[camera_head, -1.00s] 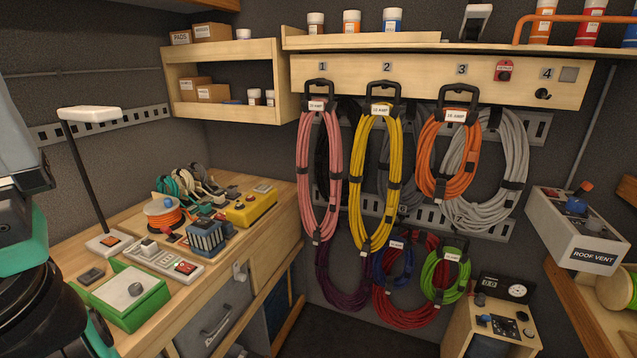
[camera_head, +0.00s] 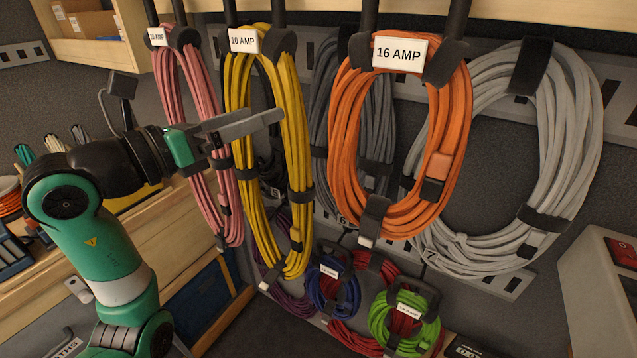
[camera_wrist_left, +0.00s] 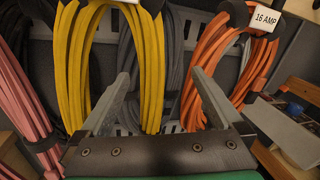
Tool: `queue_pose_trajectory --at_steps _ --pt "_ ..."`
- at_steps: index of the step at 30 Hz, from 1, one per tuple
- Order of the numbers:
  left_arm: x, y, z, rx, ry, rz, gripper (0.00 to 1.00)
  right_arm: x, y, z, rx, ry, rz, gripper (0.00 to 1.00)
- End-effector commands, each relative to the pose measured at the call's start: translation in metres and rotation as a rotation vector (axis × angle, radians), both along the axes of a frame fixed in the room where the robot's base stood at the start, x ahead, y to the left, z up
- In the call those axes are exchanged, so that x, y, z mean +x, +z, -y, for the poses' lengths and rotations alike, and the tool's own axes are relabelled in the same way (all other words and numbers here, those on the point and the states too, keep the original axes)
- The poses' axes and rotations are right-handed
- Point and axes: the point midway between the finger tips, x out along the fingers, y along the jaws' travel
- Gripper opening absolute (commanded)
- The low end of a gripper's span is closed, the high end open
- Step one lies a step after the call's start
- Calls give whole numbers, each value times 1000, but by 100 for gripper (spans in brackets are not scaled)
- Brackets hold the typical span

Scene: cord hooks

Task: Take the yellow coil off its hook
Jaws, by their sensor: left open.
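In the left wrist view, the yellow coil's right strand (camera_wrist_left: 151,62) appears between the two spread fingers (camera_wrist_left: 160,76). The left finger shows inside the loop's opening and the right finger beside the strand. I cannot tell the depth between them. My right gripper is not in view.
A pink coil (camera_head: 213,130) hangs close on the left, near my left wrist. An orange coil (camera_head: 345,140) and grey coils (camera_head: 570,150) hang to the right. Blue (camera_head: 322,290) and green (camera_head: 380,315) coils hang below. A wooden bench (camera_head: 185,240) stands at left.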

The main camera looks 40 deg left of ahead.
Motion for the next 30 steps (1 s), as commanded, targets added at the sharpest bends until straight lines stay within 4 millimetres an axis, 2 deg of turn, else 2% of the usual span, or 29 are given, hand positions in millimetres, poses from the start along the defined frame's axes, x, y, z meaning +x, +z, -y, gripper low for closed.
queue_pose_trajectory --at_steps 3,8,15,18,24,30 --pt "1 -8 -10 2 35 -31 100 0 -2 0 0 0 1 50" --pt "8 -7 -9 0 33 -33 100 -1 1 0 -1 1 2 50" --pt "52 -6 -2 1 30 -33 100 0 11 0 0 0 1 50" --pt "62 -6 -1 2 32 -30 100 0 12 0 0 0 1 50" --pt "69 -7 0 2 32 -29 100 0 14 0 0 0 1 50" --pt "103 -9 3 0 29 -32 100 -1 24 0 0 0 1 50"
